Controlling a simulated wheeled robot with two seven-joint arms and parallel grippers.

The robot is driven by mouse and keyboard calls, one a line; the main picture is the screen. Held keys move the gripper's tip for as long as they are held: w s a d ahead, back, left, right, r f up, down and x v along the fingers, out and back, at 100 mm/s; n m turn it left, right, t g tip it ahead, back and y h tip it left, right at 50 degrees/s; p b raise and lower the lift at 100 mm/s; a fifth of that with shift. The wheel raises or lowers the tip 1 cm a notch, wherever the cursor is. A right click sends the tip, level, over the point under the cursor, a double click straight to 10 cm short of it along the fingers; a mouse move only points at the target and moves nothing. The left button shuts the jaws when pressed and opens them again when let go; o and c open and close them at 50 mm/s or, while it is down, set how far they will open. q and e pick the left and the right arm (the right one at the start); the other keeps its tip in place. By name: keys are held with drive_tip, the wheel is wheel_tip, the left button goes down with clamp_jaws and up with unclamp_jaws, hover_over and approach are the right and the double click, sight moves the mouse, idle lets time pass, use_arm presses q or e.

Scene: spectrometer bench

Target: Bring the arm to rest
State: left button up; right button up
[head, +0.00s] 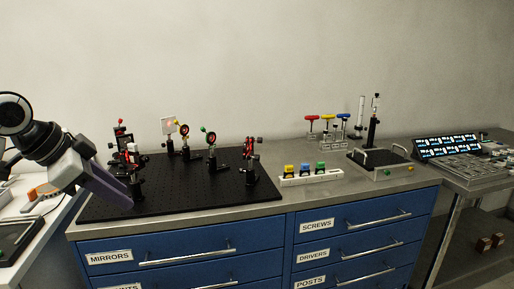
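My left arm comes in from the left, and its gripper (108,187) hangs over the left front corner of the black optical breadboard (215,205). The fingers point down and to the right and show side-on, so their gap is hidden. I see nothing clearly held between them. The fingertips are close in the picture to a post mount (136,188) on the breadboard; I cannot tell whether they touch. My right gripper is out of view.
Several optic mounts, including a green-knobbed one (210,150), stand on the breadboard. A white block with coloured pieces (311,179), T-handled drivers (327,128) and a grey tray (383,172) stand to the right. A lit control panel (448,146) is at far right. Blue drawers (190,268) are below.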

use_arm(q)
drive_tip(key=s+d+f+n, duration=0.1)
drive_tip(key=d+f, duration=0.2)
drive_tip(key=f, duration=0.7)
drive_tip(key=s+d+f+n, duration=0.1)
drive_tip(key=d+f+n, duration=0.15)
drive_tip(key=f, duration=0.75)
drive_tip(key=s+d+f+n, duration=0.1)
drive_tip(key=d+f, duration=0.3)
drive_tip(key=f, duration=0.7)
drive_tip(key=s+f+n, duration=0.1)
drive_tip(key=s+f, duration=0.4)
drive_tip(key=s, duration=0.3)
drive_tip(key=s+d+f+n+t+y, duration=0.1)
drive_tip(key=s+f+n, duration=0.1)
drive_tip(key=s+f, duration=0.3)
drive_tip(key=s+d+f+n+t, duration=0.1)
drive_tip(key=s+f, duration=0.5)
drive_tip(key=s, duration=0.7)
drive_tip(key=shift+s+d, duration=0.15)
drive_tip(key=shift+s, duration=0.1)
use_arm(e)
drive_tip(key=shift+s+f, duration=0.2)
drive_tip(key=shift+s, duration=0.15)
use_arm(q)
drive_tip(key=shift+n, duration=0.25)
